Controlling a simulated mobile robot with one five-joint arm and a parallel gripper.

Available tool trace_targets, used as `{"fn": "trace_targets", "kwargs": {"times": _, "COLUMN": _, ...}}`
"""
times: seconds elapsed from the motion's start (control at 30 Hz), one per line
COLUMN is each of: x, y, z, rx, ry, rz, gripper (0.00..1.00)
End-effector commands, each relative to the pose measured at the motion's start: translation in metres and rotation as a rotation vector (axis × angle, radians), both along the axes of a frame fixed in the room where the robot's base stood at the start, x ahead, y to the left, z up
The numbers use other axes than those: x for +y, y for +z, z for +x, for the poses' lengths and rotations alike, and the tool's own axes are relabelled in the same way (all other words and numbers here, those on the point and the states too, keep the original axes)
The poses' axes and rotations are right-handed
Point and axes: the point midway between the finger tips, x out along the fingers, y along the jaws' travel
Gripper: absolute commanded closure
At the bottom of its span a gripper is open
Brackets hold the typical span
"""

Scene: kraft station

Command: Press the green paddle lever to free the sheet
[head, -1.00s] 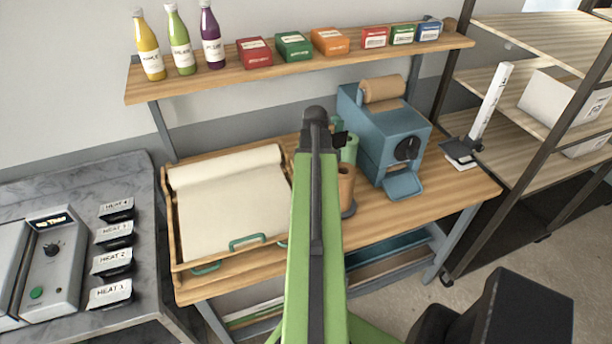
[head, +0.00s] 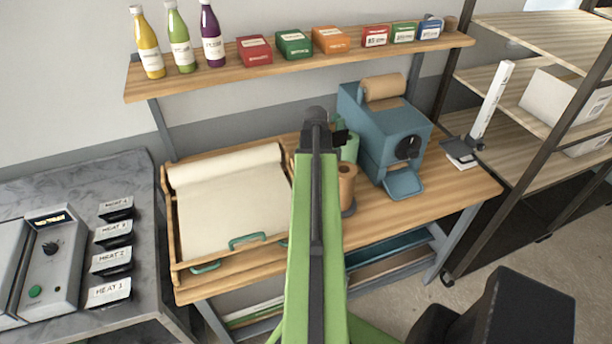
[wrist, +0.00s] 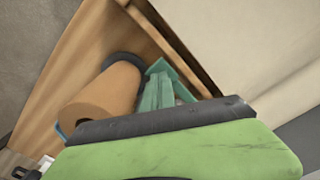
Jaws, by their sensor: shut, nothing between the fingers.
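A green piece that looks like the paddle lever (wrist: 158,92) shows in the wrist view, between an upright brown roll (wrist: 103,92) and a wooden edge. My gripper (wrist: 160,122) is shut and empty; its dark edge lies across the picture just below the lever and hides its lower end. I cannot tell whether they touch. In the head view a green upright part (head: 349,148) stands behind the brown roll (head: 347,185), partly hidden by my arm. The cream sheet (head: 225,200) lies in a wooden tray (head: 172,225) on the left of the bench.
A blue machine (head: 390,135) with a paper roll stands right of the brown roll. A shelf (head: 200,83) with bottles and boxes runs above the bench. Green handles (head: 247,241) are on the tray front.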

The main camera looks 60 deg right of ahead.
Motion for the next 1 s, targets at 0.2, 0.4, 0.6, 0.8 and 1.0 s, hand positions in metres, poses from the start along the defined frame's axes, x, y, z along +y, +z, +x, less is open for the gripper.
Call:
{"fn": "trace_targets", "kwargs": {"times": 0.2, "x": 0.0, "y": -0.008, "z": 0.0, "rx": 0.0, "ry": 0.0, "rz": 0.0, "gripper": 1.0}}
{"fn": "trace_targets", "kwargs": {"times": 0.4, "x": 0.0, "y": -0.014, "z": 0.0, "rx": 0.0, "ry": 0.0, "rz": 0.0, "gripper": 1.0}}
{"fn": "trace_targets", "kwargs": {"times": 0.6, "x": 0.0, "y": -0.02, "z": 0.0, "rx": 0.0, "ry": 0.0, "rz": 0.0, "gripper": 1.0}}
{"fn": "trace_targets", "kwargs": {"times": 0.8, "x": 0.0, "y": -0.026, "z": 0.0, "rx": 0.0, "ry": 0.0, "rz": 0.0, "gripper": 1.0}}
{"fn": "trace_targets", "kwargs": {"times": 1.0, "x": 0.0, "y": -0.032, "z": 0.0, "rx": 0.0, "ry": 0.0, "rz": 0.0, "gripper": 1.0}}
